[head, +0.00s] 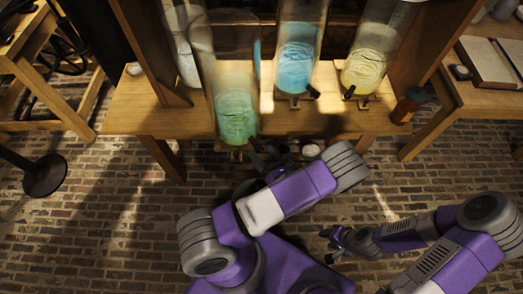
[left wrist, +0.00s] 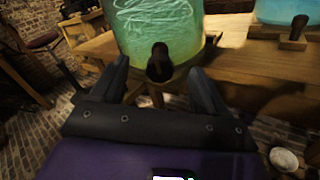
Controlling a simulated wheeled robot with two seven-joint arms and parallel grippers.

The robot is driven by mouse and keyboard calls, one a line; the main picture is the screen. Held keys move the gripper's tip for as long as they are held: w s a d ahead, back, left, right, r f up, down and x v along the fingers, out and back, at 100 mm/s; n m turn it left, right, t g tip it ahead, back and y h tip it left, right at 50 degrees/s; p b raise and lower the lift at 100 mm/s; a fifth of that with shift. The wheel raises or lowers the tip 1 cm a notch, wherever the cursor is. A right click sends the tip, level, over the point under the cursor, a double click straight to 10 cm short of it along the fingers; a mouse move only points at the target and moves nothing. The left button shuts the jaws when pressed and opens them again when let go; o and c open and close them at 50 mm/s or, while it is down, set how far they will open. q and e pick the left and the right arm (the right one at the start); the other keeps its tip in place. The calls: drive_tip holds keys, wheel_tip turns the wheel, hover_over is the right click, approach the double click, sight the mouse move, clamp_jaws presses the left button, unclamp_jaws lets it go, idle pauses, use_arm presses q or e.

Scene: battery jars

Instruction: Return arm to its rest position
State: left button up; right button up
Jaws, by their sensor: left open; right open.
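My left gripper (head: 260,156) is just in front of the green jar (head: 236,118), its wrist partly hidden by my arm. In the left wrist view the left gripper (left wrist: 160,76) is open, with its two fingers spread. The dark tap (left wrist: 159,63) of the green jar shows between and beyond the fingers; I cannot tell whether they touch it. My right gripper (head: 337,236) is low over the brick floor, open and empty, well away from the table.
A side table with an open book (head: 487,62) stands right. A black stand base (head: 45,175) is on the floor left. Open brick floor lies in front.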

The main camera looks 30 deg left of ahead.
use_arm(q)
drive_tip(key=shift+v, duration=1.1)
